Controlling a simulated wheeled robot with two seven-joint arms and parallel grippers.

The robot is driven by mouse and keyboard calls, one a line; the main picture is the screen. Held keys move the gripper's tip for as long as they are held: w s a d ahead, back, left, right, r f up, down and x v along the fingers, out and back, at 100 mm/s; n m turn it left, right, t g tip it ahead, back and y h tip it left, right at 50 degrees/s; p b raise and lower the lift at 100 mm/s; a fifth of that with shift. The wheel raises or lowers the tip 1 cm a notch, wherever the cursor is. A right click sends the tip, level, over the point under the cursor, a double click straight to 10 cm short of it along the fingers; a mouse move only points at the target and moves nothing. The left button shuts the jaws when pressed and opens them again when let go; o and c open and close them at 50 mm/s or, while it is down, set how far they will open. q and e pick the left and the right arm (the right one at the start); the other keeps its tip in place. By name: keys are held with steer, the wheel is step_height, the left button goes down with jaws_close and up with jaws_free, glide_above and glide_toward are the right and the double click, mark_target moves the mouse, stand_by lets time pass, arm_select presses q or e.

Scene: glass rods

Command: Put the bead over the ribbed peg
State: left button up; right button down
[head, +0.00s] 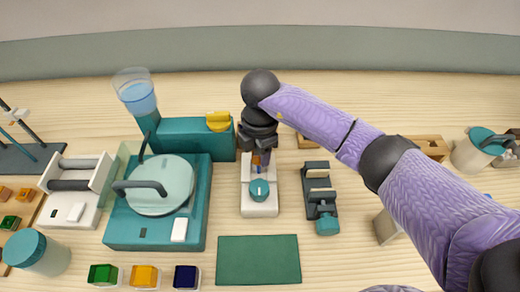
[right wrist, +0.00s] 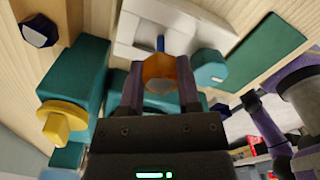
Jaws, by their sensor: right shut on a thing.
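The orange bead (right wrist: 157,66) is between the two fingers of my right gripper (right wrist: 160,88), which is shut on it. In the head view the bead (head: 256,159) shows only as a small orange patch below my right gripper (head: 262,153). A blue peg (right wrist: 160,43) shows just beyond the bead in the right wrist view, at the white device (right wrist: 138,27). In the head view this peg (head: 259,169) stands just below the bead. I cannot tell whether the two touch, and ribs are too small to make out. My left gripper is not in view.
The white device (head: 250,202) has a teal knob (head: 259,190). A teal block with a yellow knob (head: 218,121) stands to its upper left, a dark clamp-like device (head: 321,193) to its right. A green mat (head: 258,260) lies in front. The teal machine (head: 157,230) is at left.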

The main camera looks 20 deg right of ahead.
mark_target(260, 172)
steer(key=shift+f+b, duration=1.15)
steer(key=shift+f, duration=0.95)
steer(key=shift+c, duration=1.1)
jaws_free()
steer(key=shift+r, duration=0.1)
steer(key=shift+r, duration=0.1)
